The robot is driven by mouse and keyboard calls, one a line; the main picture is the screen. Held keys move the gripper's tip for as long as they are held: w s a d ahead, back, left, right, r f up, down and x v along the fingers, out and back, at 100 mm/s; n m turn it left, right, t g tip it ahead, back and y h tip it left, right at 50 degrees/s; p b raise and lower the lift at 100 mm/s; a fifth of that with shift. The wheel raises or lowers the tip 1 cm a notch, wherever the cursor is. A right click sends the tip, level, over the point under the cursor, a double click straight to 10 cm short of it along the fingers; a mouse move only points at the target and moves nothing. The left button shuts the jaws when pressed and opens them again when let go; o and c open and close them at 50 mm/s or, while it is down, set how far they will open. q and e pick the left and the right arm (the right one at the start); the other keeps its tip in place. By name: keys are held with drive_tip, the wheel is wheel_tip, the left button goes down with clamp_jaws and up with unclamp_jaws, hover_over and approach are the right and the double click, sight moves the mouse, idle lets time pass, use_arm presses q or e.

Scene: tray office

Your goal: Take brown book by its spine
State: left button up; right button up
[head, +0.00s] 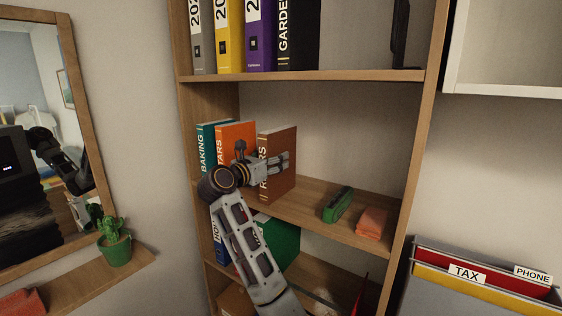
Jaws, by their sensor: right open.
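The brown book (284,184) stands upright on the middle shelf, at the right end of a short row, with its lettered spine facing out. My right gripper (286,161) is in front of the book and overlaps its spine and cover. It is open, and its fingers point to the right in the picture. It hides much of the spine, and I cannot tell whether the fingers touch the book. My left gripper is not in view.
An orange book (235,130) and a teal book (206,150) stand left of the brown one. A green stapler-like object (338,205) and an orange block (372,223) lie to the right. Binders (262,40) stand above. A mirror (62,80) and cactus pot (116,252) are at left.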

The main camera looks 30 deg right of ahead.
drive_tip(key=shift+d, duration=0.35)
drive_tip(key=shift+w+d, duration=0.15)
drive_tip(key=c, duration=0.4)
clamp_jaws()
